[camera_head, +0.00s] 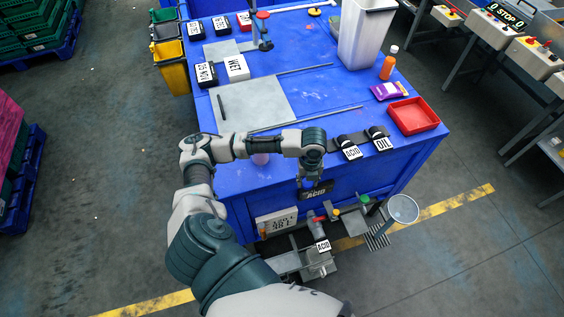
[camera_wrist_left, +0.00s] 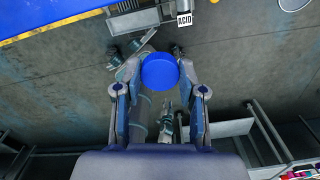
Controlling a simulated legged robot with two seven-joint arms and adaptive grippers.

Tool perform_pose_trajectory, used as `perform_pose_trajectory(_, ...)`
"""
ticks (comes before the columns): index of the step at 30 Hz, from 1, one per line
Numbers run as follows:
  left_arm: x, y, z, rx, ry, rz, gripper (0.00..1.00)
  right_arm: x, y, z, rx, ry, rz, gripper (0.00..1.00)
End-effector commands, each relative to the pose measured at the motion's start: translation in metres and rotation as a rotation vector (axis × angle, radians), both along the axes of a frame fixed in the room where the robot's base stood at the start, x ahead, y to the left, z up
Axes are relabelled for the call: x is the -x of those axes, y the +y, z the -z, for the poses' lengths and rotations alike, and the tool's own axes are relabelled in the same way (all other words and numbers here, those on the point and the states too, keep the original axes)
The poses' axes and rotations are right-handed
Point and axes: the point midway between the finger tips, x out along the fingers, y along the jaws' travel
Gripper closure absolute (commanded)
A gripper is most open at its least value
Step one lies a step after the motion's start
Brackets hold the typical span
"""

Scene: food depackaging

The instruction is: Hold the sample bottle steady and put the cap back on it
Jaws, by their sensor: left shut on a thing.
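My left gripper (camera_head: 315,186) hangs just off the front edge of the blue table in the head view. In the left wrist view its two fingers (camera_wrist_left: 160,88) are shut on a round blue cap (camera_wrist_left: 159,70), with its flat face showing. In the head view the cap cannot be made out. A pale, pinkish object (camera_head: 260,159), perhaps the sample bottle, stands near the table's front edge, mostly hidden behind my left forearm. The cap is apart from it, to its right. My right gripper is not in view.
On the blue table (camera_head: 322,88) are a red tray (camera_head: 414,116), a purple packet (camera_head: 387,91), an orange bottle (camera_head: 388,66), a white bin (camera_head: 364,36) and a grey plate (camera_head: 256,101). ACID and OIL labels (camera_head: 382,144) stand near the front right. Grey equipment (camera_head: 312,262) stands below the front edge.

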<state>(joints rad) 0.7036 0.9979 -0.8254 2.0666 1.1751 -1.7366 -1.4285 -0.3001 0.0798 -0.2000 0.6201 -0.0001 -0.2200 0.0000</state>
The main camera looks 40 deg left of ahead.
Motion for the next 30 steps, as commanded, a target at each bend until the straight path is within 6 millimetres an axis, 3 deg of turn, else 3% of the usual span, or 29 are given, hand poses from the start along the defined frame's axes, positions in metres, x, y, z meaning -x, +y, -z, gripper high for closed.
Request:
perform_pose_trajectory(21, -0.059, -0.066, -0.009, 0.009, 0.012, -1.691, 0.7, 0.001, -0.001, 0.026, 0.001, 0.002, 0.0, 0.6)
perform_pose_trajectory(30, -0.072, -0.087, -0.017, 0.001, 0.007, -2.195, 0.7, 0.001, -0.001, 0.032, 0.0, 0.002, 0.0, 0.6)
